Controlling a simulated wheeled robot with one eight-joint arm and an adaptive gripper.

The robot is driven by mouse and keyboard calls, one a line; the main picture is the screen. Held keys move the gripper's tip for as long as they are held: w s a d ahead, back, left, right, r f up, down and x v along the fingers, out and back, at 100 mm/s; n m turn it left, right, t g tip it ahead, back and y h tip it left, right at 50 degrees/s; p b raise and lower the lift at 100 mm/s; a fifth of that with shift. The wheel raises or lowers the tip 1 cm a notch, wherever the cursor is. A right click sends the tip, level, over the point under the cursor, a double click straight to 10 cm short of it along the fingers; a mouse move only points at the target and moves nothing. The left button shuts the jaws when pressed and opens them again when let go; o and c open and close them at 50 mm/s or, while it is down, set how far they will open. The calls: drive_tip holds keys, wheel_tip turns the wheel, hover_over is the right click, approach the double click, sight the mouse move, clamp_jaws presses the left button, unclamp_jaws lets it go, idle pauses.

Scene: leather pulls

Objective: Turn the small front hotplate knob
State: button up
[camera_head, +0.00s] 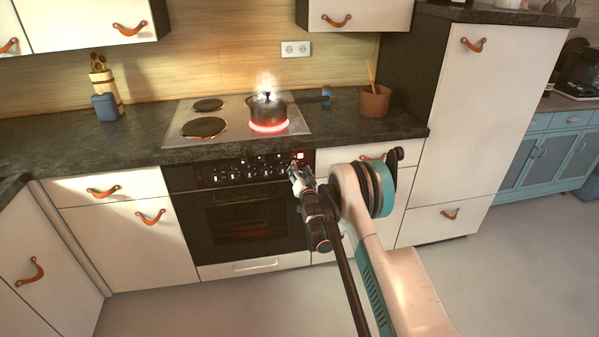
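The oven's black control panel (235,171) carries a row of small knobs with pale markings; I cannot tell which one belongs to the small front hotplate. A red light (300,156) shows at the panel's right end. My gripper (295,174) is at the right end of the panel, just below the red light, and hides part of it. Its fingers are too small to tell open from shut, or whether they touch a knob. On the steel hob (237,126), a dark steaming pot (268,108) stands over a red-glowing front right hotplate (268,127).
Two dark hotplates, front left (204,128) and back left (208,105), are bare. A brown pot with a spoon (375,101) and a blue jar (105,107) stand on the counter. The oven handle (243,200) lies below the panel. The floor in front is clear.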

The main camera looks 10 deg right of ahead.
drive_tip(key=c, duration=0.6)
drive_tip(key=shift+n, duration=0.4)
drive_tip(key=n, duration=0.4)
drive_tip(key=shift+a+r+n, duration=0.1)
drive_tip(key=shift+n, duration=0.3)
drive_tip(key=n, duration=0.6)
drive_tip(key=shift+a, duration=0.1)
drive_tip(key=o, duration=1)
drive_tip(key=shift+o, duration=0.2)
